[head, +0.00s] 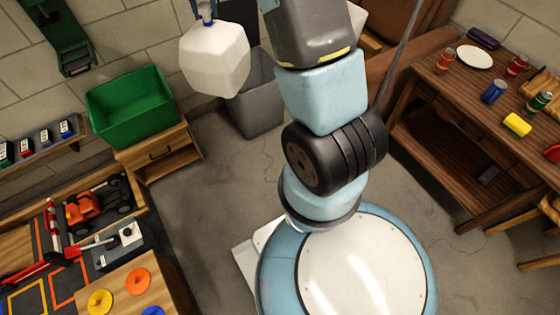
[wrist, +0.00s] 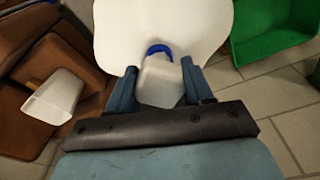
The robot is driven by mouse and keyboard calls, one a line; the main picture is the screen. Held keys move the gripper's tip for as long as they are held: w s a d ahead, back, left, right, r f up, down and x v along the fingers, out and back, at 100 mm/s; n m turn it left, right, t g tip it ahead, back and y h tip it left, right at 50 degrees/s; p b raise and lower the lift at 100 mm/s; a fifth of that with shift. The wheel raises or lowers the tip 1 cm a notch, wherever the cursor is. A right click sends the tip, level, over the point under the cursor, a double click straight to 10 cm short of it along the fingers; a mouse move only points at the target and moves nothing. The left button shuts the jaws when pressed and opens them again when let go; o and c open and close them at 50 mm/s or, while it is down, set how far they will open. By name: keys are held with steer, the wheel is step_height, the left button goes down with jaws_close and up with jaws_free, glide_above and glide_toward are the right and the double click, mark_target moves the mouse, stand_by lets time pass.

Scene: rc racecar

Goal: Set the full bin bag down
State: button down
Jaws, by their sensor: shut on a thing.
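The full white bin bag (head: 214,62) hangs in the air at the upper left of the head view. My gripper (head: 205,18) is shut on its top. In the wrist view the bag (wrist: 130,28) bulges beyond the blue fingers, and a blue tie shows at its neck. The neck is between the two fingers of my gripper (wrist: 158,82). The grey bin (head: 258,105) stands on the floor just right of and below the bag in the head view. The bag's underside shows no contact with anything. My arm hides part of the area behind.
A green crate (head: 140,108) sits on a small wooden cabinet (head: 165,152) at left. A wooden table (head: 440,100) with cans and a plate stands at right. A workbench with a toy car (head: 95,205) is at lower left. Grey floor (head: 210,185) is clear between.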

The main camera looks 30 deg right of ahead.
steer(key=s+d+f+m, duration=0.1)
steer(key=s+d+f, duration=0.15)
steer(key=f, duration=0.75)
steer(key=s+d+f+m, duration=0.1)
steer(key=s+d+f, duration=0.15)
steer(key=f, duration=0.75)
steer(key=s+d+f+m, duration=0.1)
steer(key=s+d+f, duration=0.15)
steer(key=f, duration=0.65)
steer(key=s+d+f+m, duration=0.2)
steer(key=s+f, duration=0.9)
steer(key=s+d+f+m, duration=0.2)
steer(key=s+f+m, duration=0.1)
steer(key=s+f, duration=0.8)
steer(key=w+d+f, duration=0.7)
steer(key=w+f, duration=0.3)
steer(key=f, duration=0.2)
steer(key=shift+w+d+g+h, duration=0.3)
steer(key=shift+w+h, duration=0.05)
steer(key=shift+h, duration=0.05)
steer(key=shift+c, duration=2.3)
jaws_free()
steer(key=shift+f, duration=0.1)
